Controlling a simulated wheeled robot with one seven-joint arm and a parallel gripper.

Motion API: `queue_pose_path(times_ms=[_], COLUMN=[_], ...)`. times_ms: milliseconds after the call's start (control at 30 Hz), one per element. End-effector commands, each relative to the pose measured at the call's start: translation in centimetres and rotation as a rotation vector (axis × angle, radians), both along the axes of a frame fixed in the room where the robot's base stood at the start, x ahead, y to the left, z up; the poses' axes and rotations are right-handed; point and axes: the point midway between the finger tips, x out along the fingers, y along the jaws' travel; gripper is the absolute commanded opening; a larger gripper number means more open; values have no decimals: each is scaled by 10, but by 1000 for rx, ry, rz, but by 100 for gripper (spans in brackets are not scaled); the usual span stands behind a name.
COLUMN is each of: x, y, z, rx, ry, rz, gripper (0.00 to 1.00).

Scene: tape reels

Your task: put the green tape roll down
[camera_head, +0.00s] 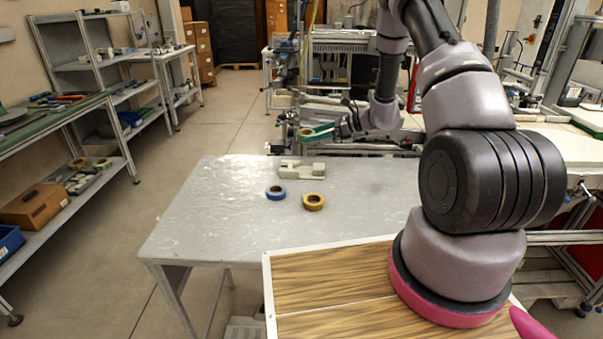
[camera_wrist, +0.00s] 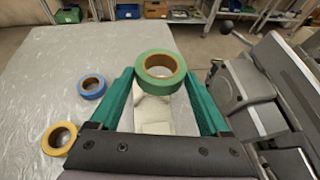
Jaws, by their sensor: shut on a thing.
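The green tape roll (camera_wrist: 160,86) is pinched between the teal fingertips of my gripper (camera_wrist: 160,74) in the wrist view. My gripper (camera_head: 320,130) also shows in the head view, above the far side of the grey table (camera_head: 200,225). The roll looks held clear of the tabletop. A pale tape dispenser (camera_head: 302,171) stands on the table below my gripper; in the wrist view it (camera_wrist: 152,118) shows between the fingers, partly hidden by the roll.
A blue tape roll (camera_head: 276,197) and a yellow tape roll (camera_head: 313,207) lie on the table nearer me than the dispenser. The table's left part is bare. A wood-topped surface (camera_head: 330,320) is close to me. Grey equipment (camera_wrist: 265,95) is right of my gripper.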

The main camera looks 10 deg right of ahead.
Motion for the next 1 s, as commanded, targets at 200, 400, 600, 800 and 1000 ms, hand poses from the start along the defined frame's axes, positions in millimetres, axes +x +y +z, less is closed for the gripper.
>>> queue_pose_path(times_ms=[200, 400, 600, 800, 1000], x=[8, 8, 8, 8, 8], y=[9, 11, 11, 11, 11], z=[-18, -33, -71, -89, -114], rx=[1, 2, 2, 1, 1], ry=[-1, 3, 4, 1, 2], rz=[213, 281, 284, 283, 283], gripper=[26, 26, 26, 26, 26])
